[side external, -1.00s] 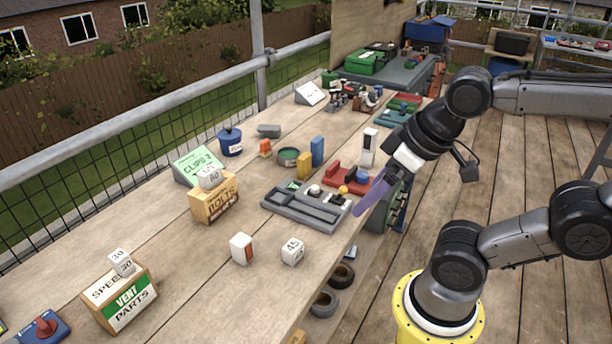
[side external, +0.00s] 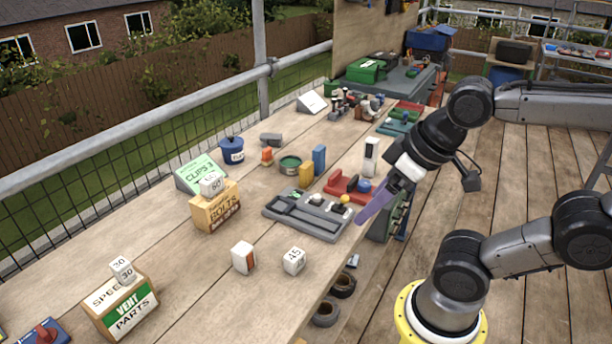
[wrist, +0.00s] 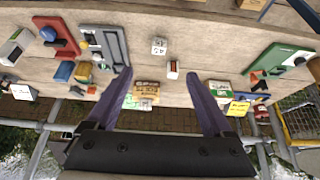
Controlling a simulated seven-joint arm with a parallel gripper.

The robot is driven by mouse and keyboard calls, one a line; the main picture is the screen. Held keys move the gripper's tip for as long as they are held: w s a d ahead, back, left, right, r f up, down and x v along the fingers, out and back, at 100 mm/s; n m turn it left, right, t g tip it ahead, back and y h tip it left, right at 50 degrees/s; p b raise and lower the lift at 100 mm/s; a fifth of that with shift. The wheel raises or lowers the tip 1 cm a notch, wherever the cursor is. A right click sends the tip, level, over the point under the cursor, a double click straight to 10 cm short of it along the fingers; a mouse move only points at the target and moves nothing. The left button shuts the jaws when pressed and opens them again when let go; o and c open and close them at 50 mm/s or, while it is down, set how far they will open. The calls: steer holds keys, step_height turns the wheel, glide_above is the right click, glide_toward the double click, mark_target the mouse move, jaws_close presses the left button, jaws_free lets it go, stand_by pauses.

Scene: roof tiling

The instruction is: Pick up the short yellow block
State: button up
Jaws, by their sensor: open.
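In the wrist view the yellow block (wrist: 83,72) is at the left, outside the span of the fingers, beside the blue block (wrist: 64,71). My gripper (side external: 362,219) has purple fingers and is over the bench's right edge, to the right of and apart from the yellow block. In the wrist view my gripper (wrist: 158,73) is open with its fingers wide apart and nothing between them.
A grey tray (side external: 280,218) and a red holder (side external: 345,187) lie between my gripper and the yellow block. A white block (side external: 371,155) stands behind my gripper. Number cubes and labelled boxes stand nearer the camera.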

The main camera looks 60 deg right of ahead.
steer(key=shift+c, duration=1.1)
